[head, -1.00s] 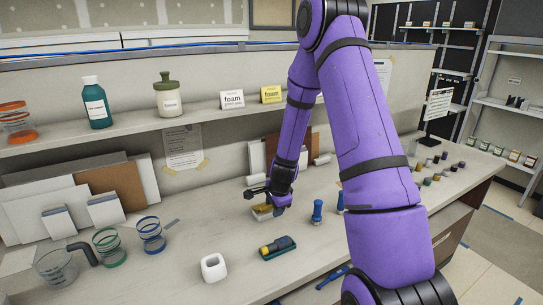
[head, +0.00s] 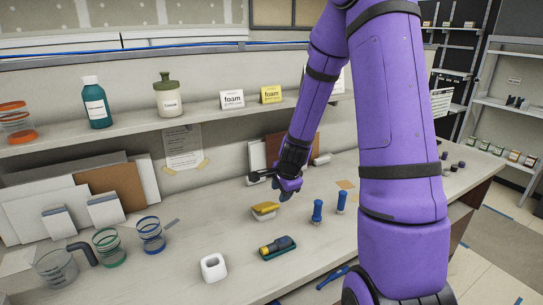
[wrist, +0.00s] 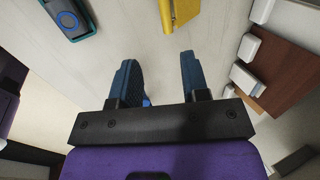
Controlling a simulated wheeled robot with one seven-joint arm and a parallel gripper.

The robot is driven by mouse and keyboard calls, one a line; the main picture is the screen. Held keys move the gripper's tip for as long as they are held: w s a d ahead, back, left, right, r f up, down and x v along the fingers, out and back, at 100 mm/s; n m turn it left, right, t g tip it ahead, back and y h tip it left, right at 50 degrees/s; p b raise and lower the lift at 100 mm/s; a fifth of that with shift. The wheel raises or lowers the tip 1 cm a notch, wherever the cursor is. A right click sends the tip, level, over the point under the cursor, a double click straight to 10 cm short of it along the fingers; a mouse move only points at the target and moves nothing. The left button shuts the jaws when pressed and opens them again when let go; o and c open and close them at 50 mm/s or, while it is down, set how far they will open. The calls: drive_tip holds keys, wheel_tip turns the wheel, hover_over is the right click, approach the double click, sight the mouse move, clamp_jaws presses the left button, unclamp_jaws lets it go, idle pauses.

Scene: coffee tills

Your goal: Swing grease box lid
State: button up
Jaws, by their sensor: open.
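A small box with a yellow lid (head: 265,208), which I take to be the grease box, sits on the bench below the foam cards. Its pale base shows under the lid. The lid looks slightly tilted, but its exact angle is too small to tell. In the wrist view the yellow lid (wrist: 182,10) is cut off at the top edge, beyond my fingertips. My gripper (head: 288,190) is above the bench, just right of and behind the box, apart from it. In the wrist view my gripper (wrist: 159,62) has two blue fingers spread wide with nothing between them.
Two blue upright handles (head: 317,211) stand to the right. Boards (head: 257,155) lean at the back wall.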

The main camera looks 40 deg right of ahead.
drive_tip(key=s+a+r+n, duration=0.2)
drive_tip(key=a+r+n, duration=0.2)
drive_tip(key=r, duration=0.4)
drive_tip(key=s+a+r+n+t+h, duration=0.1)
drive_tip(key=s+a+r+n, duration=0.2)
drive_tip(key=r+n, duration=0.3)
wheel_tip(320, 180, up, 2)
drive_tip(key=shift+s+a+r, duration=0.2)
drive_tip(key=shift+a+r, duration=0.05)
drive_tip(key=shift+a, duration=0.1)
